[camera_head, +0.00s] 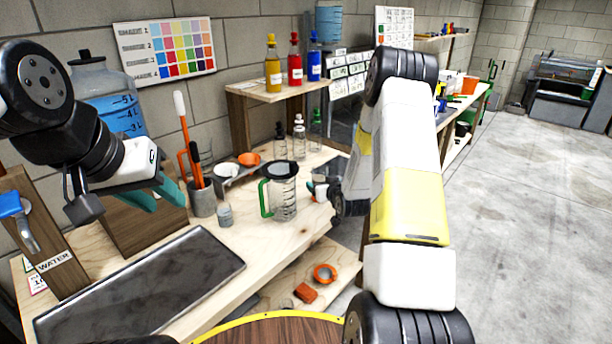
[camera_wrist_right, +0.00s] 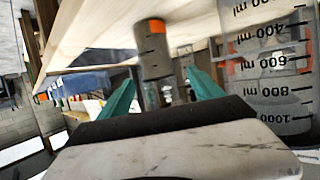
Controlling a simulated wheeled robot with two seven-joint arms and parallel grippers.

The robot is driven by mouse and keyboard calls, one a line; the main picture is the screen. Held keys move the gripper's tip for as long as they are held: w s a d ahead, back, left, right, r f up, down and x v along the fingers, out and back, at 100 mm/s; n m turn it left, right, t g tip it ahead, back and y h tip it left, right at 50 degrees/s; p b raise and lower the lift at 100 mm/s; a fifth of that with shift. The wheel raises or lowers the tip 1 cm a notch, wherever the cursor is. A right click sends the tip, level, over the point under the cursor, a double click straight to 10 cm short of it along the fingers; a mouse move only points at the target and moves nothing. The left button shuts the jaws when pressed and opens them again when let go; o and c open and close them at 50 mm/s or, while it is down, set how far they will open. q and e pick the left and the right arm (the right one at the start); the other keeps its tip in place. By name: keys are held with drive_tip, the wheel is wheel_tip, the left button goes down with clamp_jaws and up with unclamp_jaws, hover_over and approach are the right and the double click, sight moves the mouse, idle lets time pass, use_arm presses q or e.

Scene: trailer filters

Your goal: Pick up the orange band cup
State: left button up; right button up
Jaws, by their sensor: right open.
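The orange band cup (camera_wrist_right: 152,50) is a small grey cup with dark marks and an orange band. The right wrist view, which looks turned over, shows it past my right gripper (camera_wrist_right: 163,92), lined up between the two teal fingers. The fingers are apart; I cannot tell whether the cup is between their tips or just beyond. In the head view my right gripper (camera_head: 318,188) is at the bench's right edge, beside the jug, and the arm mostly hides the cup. My left gripper (camera_head: 165,198) hangs at the left, empty, its teal fingers apart.
The clear jug (camera_head: 284,192) with a green handle stands close to my right gripper. A grey holder (camera_head: 202,198) with tools, a small grey cup (camera_head: 225,215) and a dark tray (camera_head: 150,285) are further left. Bottles (camera_head: 299,138) stand behind. An orange ring (camera_head: 324,273) lies on the lower shelf.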

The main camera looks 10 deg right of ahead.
drive_tip(key=f, duration=0.2)
drive_tip(key=shift+w+f, duration=0.3)
drive_tip(key=shift+f, duration=0.1)
drive_tip(key=shift+w+f+t, duration=0.2)
drive_tip(key=shift+w+t, duration=0.05)
drive_tip(key=shift+t, duration=0.05)
drive_tip(key=x, duration=0.7)
drive_tip(key=shift+w+d+f, duration=0.1)
drive_tip(key=shift+w+f, duration=0.05)
drive_tip(key=shift+f, duration=0.1)
clamp_jaws()
